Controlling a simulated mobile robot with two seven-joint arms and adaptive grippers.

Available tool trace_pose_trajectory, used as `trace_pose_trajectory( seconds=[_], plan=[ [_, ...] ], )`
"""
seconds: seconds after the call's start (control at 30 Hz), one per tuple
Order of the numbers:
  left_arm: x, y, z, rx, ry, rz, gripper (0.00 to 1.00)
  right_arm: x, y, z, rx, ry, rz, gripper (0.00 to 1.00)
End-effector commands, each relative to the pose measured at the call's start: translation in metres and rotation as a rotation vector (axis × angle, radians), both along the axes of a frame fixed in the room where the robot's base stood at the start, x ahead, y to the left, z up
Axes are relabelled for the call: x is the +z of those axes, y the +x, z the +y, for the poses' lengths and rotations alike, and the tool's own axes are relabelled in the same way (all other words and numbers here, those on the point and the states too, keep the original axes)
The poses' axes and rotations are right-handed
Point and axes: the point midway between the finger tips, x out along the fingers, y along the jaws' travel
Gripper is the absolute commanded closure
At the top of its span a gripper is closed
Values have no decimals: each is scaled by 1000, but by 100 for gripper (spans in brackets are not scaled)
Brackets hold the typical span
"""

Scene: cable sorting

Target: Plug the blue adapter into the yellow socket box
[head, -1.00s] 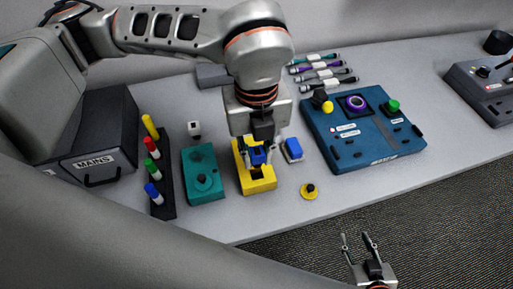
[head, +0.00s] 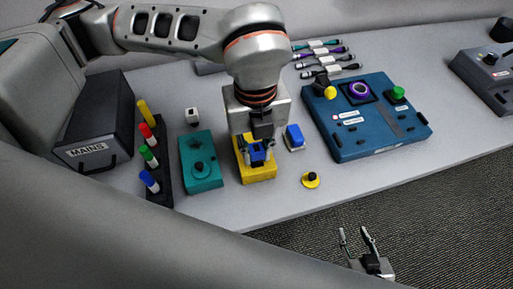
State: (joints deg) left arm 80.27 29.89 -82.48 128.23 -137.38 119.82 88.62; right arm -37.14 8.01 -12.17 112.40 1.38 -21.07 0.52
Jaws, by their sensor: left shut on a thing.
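The yellow socket box (head: 260,175) stands on the table, left of centre. My right gripper (head: 355,238) is open and empty, low in front of the table over the floor.
A teal box (head: 201,180) stands close left of the socket box. A yellow disc with a black knob (head: 311,180) lies front right. A blue panel (head: 350,145) stands farther right.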

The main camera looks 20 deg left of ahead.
Motion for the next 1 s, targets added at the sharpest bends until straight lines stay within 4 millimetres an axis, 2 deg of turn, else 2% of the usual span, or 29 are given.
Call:
trace_pose_trajectory(
  seconds=[1.0],
  plan=[
    [0,0,0,0,0,0,100,-8,-3,0,0,-1,8,63]
  ],
)
